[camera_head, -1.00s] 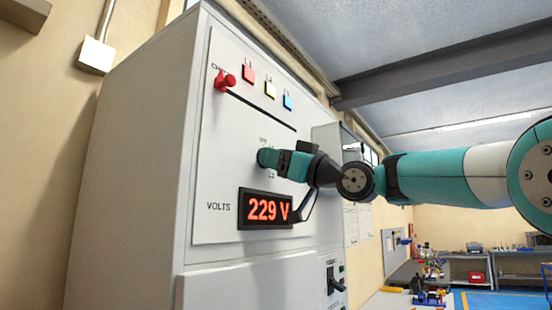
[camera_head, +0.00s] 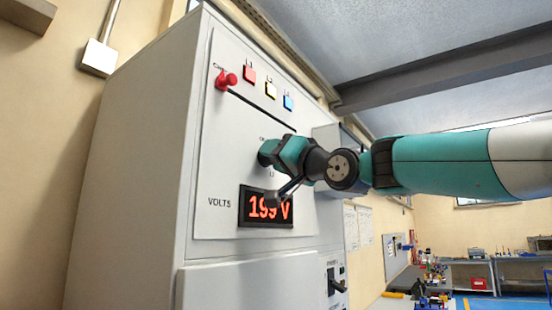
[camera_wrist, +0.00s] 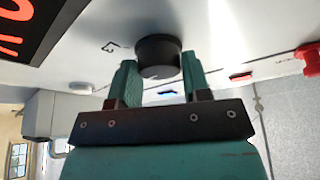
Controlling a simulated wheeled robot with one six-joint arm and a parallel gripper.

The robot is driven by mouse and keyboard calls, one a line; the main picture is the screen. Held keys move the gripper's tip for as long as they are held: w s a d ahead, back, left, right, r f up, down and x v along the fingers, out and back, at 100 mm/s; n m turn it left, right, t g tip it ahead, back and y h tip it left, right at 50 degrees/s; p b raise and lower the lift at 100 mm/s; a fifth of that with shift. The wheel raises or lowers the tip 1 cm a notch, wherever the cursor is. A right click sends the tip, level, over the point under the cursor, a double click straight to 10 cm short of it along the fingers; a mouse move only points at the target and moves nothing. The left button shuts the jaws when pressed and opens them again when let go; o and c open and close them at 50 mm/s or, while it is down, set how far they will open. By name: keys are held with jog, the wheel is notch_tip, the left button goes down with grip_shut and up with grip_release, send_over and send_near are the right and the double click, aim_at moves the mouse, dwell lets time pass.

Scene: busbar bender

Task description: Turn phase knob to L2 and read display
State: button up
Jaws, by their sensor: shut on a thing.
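The phase knob (camera_wrist: 158,55) is a round black knob on the pale panel, seen in the wrist view. My gripper (camera_wrist: 161,74) is shut on it, with one teal finger on each side. In the head view my gripper (camera_head: 268,153) is at the panel and hides the knob. The L3 mark (camera_wrist: 109,47) is beside the knob; the L2 mark around the knob cannot be made out. The display (camera_head: 265,208) below the knob, next to the word VOLTS, shows red digits that look like 199 V. My wrist partly covers its top edge.
Red (camera_head: 249,74), yellow (camera_head: 270,90) and blue (camera_head: 288,102) lamps are above the knob. A red knob (camera_head: 226,80) is at the panel's upper left. A black handle (camera_head: 335,283) is at the lower right of the cabinet (camera_head: 130,170).

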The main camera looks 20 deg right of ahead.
jog(key=shift+m+h, duration=0.4)
jog(key=shift+m, duration=0.5)
jog(key=o, duration=0.9)
jog(key=shift+s, duration=0.15)
jog(key=b+v, duration=1.5)
jog(key=v, duration=0.2)
jog(key=shift+s+f, duration=0.15)
jog(key=shift+s, duration=0.05)
jog(key=shift+a, duration=0.1)
